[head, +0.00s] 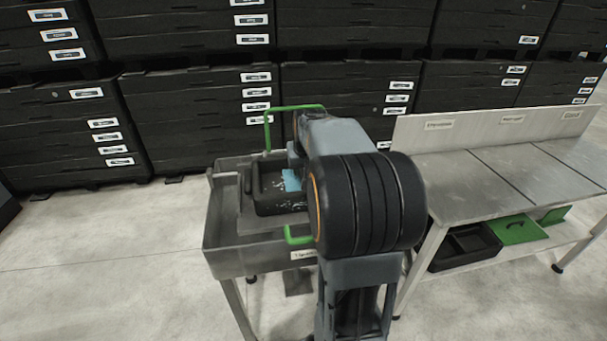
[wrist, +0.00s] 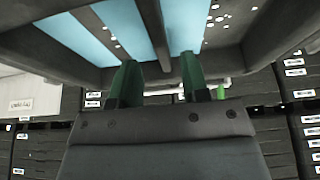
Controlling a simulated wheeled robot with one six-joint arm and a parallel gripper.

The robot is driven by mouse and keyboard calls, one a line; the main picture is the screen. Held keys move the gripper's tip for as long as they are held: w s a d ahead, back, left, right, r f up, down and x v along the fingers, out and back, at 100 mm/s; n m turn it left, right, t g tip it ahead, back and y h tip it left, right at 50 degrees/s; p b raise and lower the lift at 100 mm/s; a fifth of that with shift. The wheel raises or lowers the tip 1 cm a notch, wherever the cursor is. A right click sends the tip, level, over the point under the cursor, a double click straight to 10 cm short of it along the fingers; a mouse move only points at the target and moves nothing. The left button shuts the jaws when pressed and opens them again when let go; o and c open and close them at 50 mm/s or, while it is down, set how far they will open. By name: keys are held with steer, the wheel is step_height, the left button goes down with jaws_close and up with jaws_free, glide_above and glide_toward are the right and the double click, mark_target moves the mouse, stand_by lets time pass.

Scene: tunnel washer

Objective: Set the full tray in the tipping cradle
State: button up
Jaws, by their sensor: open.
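The full tray (head: 265,192) is dark, with a blue piece (head: 291,180) and small white bits in it. It sits inside a grey metal basin on legs (head: 228,252), which has green bars (head: 268,130) at its back and front and looks like the tipping cradle. Whether the tray is fully seated I cannot tell. In the wrist view my gripper (wrist: 160,82) shows two green fingers, spread apart, at the near wall of the tray (wrist: 160,73). Blue strips and white bits show beyond that wall. Contact is unclear. In the head view my arm hides the gripper and the tray's right part.
A steel bench (head: 480,175) stands to the right, with a black bin (head: 465,247) and a green lid (head: 517,229) on its lower shelf. Stacked black labelled crates (head: 200,120) line the back. The floor at the left (head: 100,260) is clear.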

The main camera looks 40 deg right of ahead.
steer(key=v, duration=0.7)
steer(key=s+a+f+n, duration=0.1)
steer(key=s+a+f, duration=0.2)
steer(key=a, duration=0.4)
steer(key=s+a+f+n+y, duration=0.1)
steer(key=s+a+f+n, duration=0.1)
steer(key=s+a+f, duration=0.2)
steer(key=s+a+f+n+g+y, duration=0.1)
steer(key=s+a+f+n, duration=0.1)
steer(key=s+a, duration=0.4)
steer(key=a+f, duration=0.1)
steer(key=a, duration=0.3)
steer(key=shift+s+a+f, duration=0.15)
steer(key=shift+s+a, duration=0.05)
steer(key=shift+s, duration=0.1)
